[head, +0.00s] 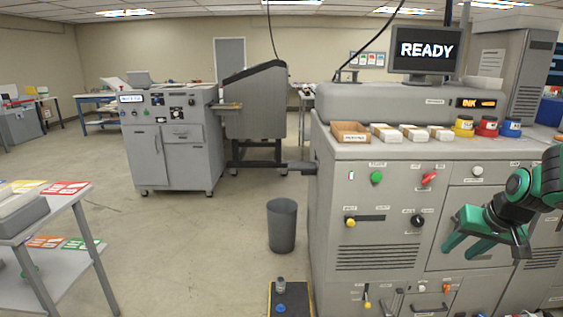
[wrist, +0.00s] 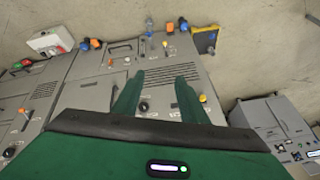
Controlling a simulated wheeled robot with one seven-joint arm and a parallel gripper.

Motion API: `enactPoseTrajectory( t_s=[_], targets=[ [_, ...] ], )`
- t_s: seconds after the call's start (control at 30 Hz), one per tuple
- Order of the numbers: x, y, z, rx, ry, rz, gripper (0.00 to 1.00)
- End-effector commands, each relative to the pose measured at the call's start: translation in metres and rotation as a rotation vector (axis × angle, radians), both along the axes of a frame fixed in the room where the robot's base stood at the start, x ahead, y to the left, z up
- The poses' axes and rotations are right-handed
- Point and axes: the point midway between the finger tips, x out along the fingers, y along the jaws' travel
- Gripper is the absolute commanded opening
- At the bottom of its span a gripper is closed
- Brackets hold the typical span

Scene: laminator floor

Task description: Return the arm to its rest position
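My gripper (head: 468,240) is at the right in the head view, green with two fingers, held in front of the large grey machine (head: 375,175). The fingers are spread apart with nothing between them. In the wrist view, the gripper (wrist: 158,92) shows both green fingers apart, with the machine's grey panel and a dark knob seen between and beyond them. The wrist joint of my arm is dark and green at the right edge of the head view. The rest of the arm lies outside the head view.
The machine top carries a brown box (head: 350,132), white boxes and coloured ink pots (head: 487,126). A monitor (head: 424,54) reads READY. A grey bin (head: 282,225) stands on the floor left of the machine. A paper table (head: 60,200) is at the left. Open floor lies between.

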Motion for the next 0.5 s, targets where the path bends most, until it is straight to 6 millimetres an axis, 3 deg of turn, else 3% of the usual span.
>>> enactPoseTrajectory(
  t_s=[0.03, 0.3, 0.5],
  targets=[
    [-0.025, 0.004, 0.004, -0.010, 0.042, -0.013, 0.39],
    [-0.165, 0.021, 0.009, 0.001, 0.299, -0.128, 0.39],
    [-0.241, 0.036, 0.009, 0.040, 0.432, -0.199, 0.39]
  ],
)
